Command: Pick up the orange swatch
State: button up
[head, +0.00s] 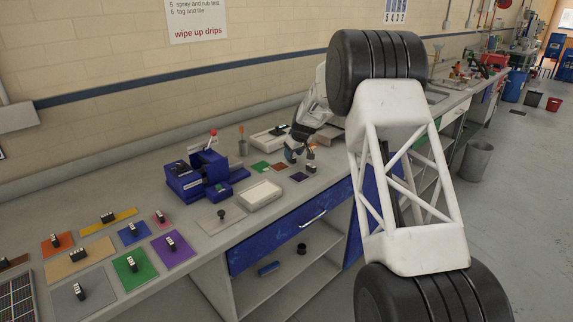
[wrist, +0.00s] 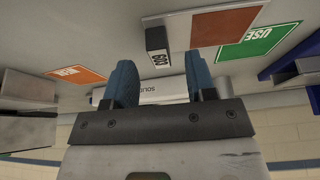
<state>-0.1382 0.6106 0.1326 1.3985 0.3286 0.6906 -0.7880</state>
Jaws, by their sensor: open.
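An orange swatch (head: 57,246) lies flat at the far left of the bench in the head view, with a small black-and-white block on it. My gripper (head: 296,152) is far to its right, low over the bench beyond the blue machine. In the wrist view my gripper (wrist: 160,88) is open, its two blue fingers apart, with no swatch held. A rust-orange panel (wrist: 228,25) and a bright orange labelled card (wrist: 75,75) also show there. I cannot tell whether either is a swatch. A dark block with a white label (wrist: 158,48) stands ahead between the fingers.
Grey, tan, yellow, blue, green, purple and pink swatches, several with blocks, surround the orange one. A blue machine (head: 197,175) and a white box (head: 260,195) stand between them and my gripper. A green card (wrist: 258,42) lies near the rust-orange panel.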

jog(key=shift+x, duration=1.1)
grip_shut()
notch_tip(320, 180, up, 10)
dwell(0.6)
dwell(0.4)
